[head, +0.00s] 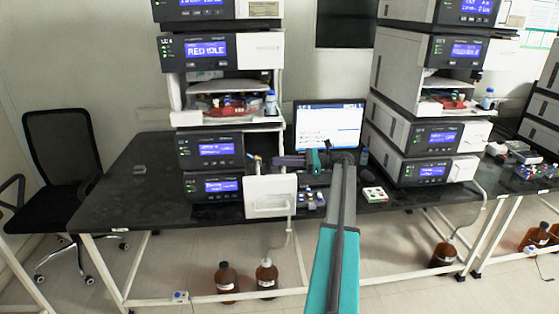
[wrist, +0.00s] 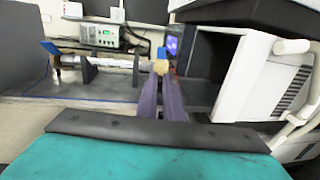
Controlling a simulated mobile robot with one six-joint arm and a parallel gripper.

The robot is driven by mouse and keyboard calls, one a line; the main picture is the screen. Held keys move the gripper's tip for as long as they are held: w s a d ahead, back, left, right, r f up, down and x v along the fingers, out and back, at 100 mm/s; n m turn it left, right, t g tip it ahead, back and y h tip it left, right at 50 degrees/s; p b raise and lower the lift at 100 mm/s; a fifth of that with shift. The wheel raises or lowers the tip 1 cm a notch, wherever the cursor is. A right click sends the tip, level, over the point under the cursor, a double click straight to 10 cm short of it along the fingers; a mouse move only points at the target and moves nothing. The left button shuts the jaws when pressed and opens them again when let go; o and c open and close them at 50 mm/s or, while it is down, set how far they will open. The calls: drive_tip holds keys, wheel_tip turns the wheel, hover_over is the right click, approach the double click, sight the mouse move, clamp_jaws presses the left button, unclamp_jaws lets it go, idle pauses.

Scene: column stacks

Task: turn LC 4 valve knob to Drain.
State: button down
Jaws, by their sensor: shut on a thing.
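In the head view my teal and grey arm reaches up from the bottom, and my gripper (head: 274,160) points left at the lower part of the left column stack. Its dark purple fingers are close together by a small valve knob (head: 257,159), just above an open white door panel. In the wrist view the fingers of my gripper (wrist: 160,78) run forward and meet at the small tan knob (wrist: 160,67), with a blue piece just above it. My gripper is shut on the knob. The knob's pointer and the Drain mark are too small to read.
The white door panel (head: 270,197) stands open below my gripper; it also shows close on the right in the wrist view (wrist: 265,80). A second stack (head: 427,140) stands to the right.

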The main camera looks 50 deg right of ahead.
drive_tip(key=shift+w+d+n+g+y+p, duration=0.15)
drive_tip(key=shift+n+g+y+p, duration=0.35)
drive_tip(key=shift+n+g+y, duration=0.35)
drive_tip(key=c, duration=1.9)
unclamp_jaws()
drive_tip(key=shift+s+a+r+b, duration=0.65)
drive_tip(key=shift+s+a+r, duration=0.2)
drive_tip(key=shift+s+a, duration=1.05)
drive_tip(key=shift+s+a+r+b, duration=0.75)
drive_tip(key=shift+s+a, duration=0.9)
drive_tip(key=shift+s, duration=0.45)
drive_tip(key=shift+s+a+r+b, duration=0.6)
drive_tip(key=shift+s+a+r, duration=0.3)
drive_tip(key=shift+s+a, duration=1)
